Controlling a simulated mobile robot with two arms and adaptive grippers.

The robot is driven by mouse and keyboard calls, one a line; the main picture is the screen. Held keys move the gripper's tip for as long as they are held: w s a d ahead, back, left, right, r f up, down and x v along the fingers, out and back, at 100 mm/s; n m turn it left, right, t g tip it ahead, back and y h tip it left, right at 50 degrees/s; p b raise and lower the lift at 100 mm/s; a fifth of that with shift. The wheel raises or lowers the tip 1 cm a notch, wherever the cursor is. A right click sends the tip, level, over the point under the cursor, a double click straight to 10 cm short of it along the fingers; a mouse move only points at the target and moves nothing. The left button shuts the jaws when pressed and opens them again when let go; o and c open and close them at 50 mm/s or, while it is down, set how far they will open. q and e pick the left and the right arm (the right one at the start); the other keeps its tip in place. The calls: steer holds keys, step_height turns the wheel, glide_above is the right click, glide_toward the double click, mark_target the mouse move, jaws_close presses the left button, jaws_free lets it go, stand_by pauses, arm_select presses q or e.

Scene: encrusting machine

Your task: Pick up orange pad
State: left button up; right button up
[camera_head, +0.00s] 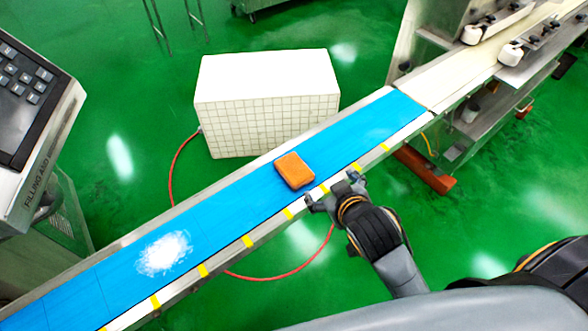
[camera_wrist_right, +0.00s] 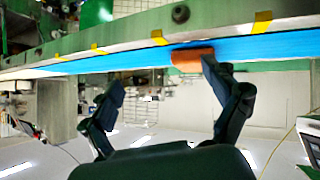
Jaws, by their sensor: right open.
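The orange pad (camera_head: 294,171) lies on the blue conveyor belt (camera_head: 345,142), near the belt's middle. My right gripper (camera_head: 330,187) is just to the lower right of the pad, at the belt's near edge. Its fingers are spread and hold nothing. In the right wrist view the pad (camera_wrist_right: 192,58) shows beyond the open fingers (camera_wrist_right: 163,80), closer to the right-hand finger, which overlaps its edge in the picture. I cannot tell from this whether they touch. My left gripper is not in view.
A patch of white powder (camera_head: 165,253) lies on the belt at lower left. Yellow marks line the near rail. A white tiled box (camera_head: 270,85) stands behind the belt, a keypad panel (camera_head: 25,75) at left, and machinery (camera_head: 450,35) at upper right. The belt around the pad is clear.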

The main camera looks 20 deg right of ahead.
steer(key=w+a+r+n+t+y, duration=0.2)
steer(key=w+a+r+t, duration=0.15)
steer(key=r, duration=0.35)
steer(key=w+a+r+n+t+y, duration=0.1)
steer(key=w+a+r+n+t, duration=0.2)
steer(key=r, duration=0.4)
steer(key=w+a+r+n+t+y, duration=0.1)
steer(key=w+a+r+t+y, duration=0.15)
steer(key=w+r, duration=0.35)
steer(key=s+a+r+n+g+y, duration=0.45)
steer(key=a+n+g+y, duration=0.4)
steer(key=n, duration=0.45)
steer(key=s+a+r+n+g+y, duration=0.3)
steer(key=s+a+n+g+y, duration=0.35)
steer(key=n, duration=0.65)
steer(key=n+g+h+p, duration=0.1)
steer(key=n+g+h, duration=0.4)
steer(key=h, duration=1.5)
glide_above(294, 167)
step_height(294, 167, down, 24)
steer(key=shift+r, duration=0.25)
step_height(294, 167, down, 5)
steer(key=shift+f+p, duration=0.2)
steer(key=shift+p, duration=0.6)
steer(key=shift+f, duration=0.45)
